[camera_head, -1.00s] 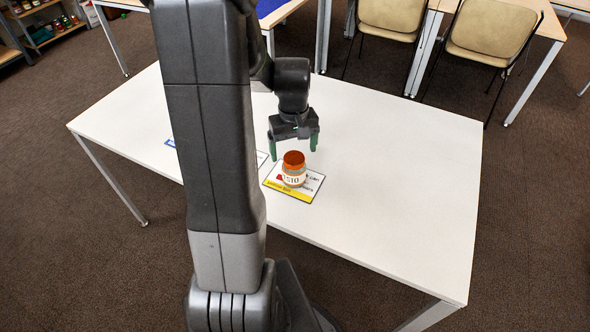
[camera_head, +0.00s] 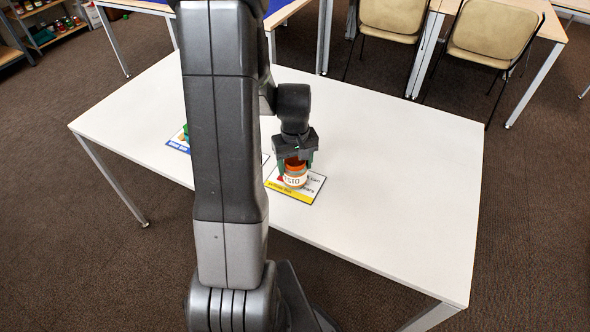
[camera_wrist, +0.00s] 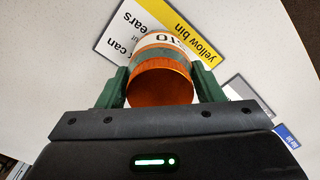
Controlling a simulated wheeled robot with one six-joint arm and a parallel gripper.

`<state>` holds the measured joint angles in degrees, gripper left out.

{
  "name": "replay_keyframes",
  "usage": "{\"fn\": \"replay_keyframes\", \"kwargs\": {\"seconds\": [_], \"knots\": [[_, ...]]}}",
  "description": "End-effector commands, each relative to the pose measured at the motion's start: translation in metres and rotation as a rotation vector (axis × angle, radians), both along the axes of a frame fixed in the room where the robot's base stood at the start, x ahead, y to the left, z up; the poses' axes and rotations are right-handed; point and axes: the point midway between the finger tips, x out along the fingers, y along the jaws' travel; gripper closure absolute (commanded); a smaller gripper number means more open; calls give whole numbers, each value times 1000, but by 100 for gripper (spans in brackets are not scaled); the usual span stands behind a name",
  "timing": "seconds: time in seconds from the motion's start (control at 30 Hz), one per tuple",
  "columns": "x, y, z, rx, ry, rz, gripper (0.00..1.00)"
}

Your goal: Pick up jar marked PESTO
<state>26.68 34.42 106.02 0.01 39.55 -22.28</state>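My gripper (camera_head: 295,168) points down over the jar, with one green finger on each side. In the wrist view the jar's lid (camera_wrist: 160,82) fills the space between the fingers (camera_wrist: 160,75), which lie against its sides. The gripper looks shut on the jar. The jar's lower part is partly hidden in the wrist view.
The white table (camera_head: 400,200) is clear to the right. A blue-edged card (camera_head: 178,146) with green and other small things on it lies left of my arm, partly hidden by it. Chairs (camera_head: 395,18) and other tables stand behind.

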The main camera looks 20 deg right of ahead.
Motion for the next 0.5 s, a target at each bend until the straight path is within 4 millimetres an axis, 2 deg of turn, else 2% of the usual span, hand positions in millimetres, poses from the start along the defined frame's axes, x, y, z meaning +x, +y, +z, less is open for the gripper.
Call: {"fn": "replay_keyframes", "kwargs": {"seconds": [0.03,0.1,0.37,0.5], "knots": [[0,0,0,0,0,0,57],[0,0,0,0,0,0,66],[0,0,4,0,-1,0,66],[1,0,20,-2,-4,0,66]]}}
